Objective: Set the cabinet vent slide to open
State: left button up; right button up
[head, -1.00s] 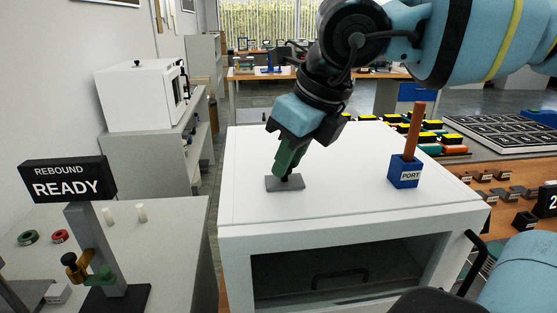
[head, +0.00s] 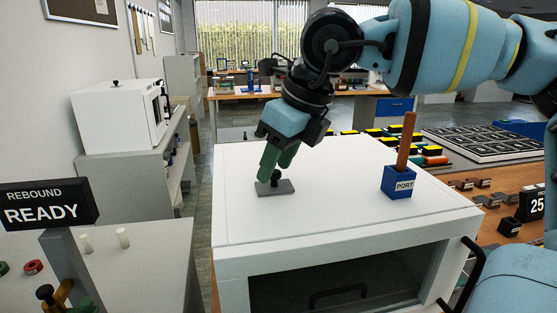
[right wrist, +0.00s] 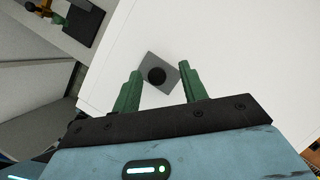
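The vent slide is a grey plate with a round black knob (head: 276,178) on top of the white cabinet (head: 330,222). My right gripper (head: 271,170) points down at the knob from above, its green fingers spread. In the right wrist view the knob (right wrist: 156,76) shows between the two open fingertips, with bare space on both sides. The fingers do not appear to touch it. How far above the plate the tips are is hard to tell. No open or shut marking is readable on the slide. My left gripper is not in view.
A blue PORT block (head: 398,182) with an upright brown rod stands on the cabinet top to the right. A REBOUND READY sign (head: 45,205) stands at the left. The cabinet top around the slide is otherwise clear.

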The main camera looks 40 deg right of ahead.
jog(key=shift+s, duration=0.1)
jog(key=v, duration=0.7)
jog(key=shift+r, duration=0.4)
jog(key=shift+s+f, duration=0.1)
jog(key=shift+s, duration=0.05)
